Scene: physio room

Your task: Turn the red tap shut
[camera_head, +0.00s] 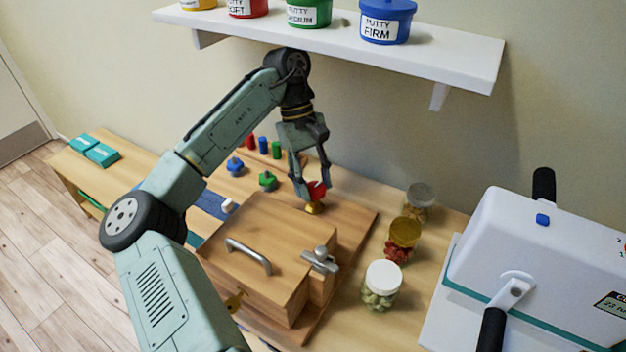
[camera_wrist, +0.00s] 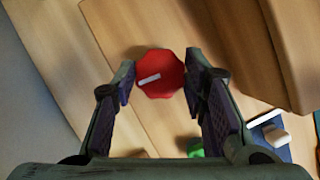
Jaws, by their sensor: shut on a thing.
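The red tap (camera_head: 317,190) is a red knob on a brass stem, standing on the wooden board behind the box. My gripper (camera_head: 311,187) reaches down over it, with one finger on each side, shut on the red knob. In the wrist view the knob (camera_wrist: 160,74) is a red many-sided disc with a short white line, slightly tilted, between the fingertips of my gripper (camera_wrist: 160,78). The brass stem is hidden there under the knob.
A wooden box (camera_head: 262,238) with a metal handle stands just in front of the tap. Blue (camera_head: 235,166) and green (camera_head: 267,180) knobs are to the left. Several jars (camera_head: 383,283) stand to the right. A shelf (camera_head: 440,62) with putty tubs hangs above.

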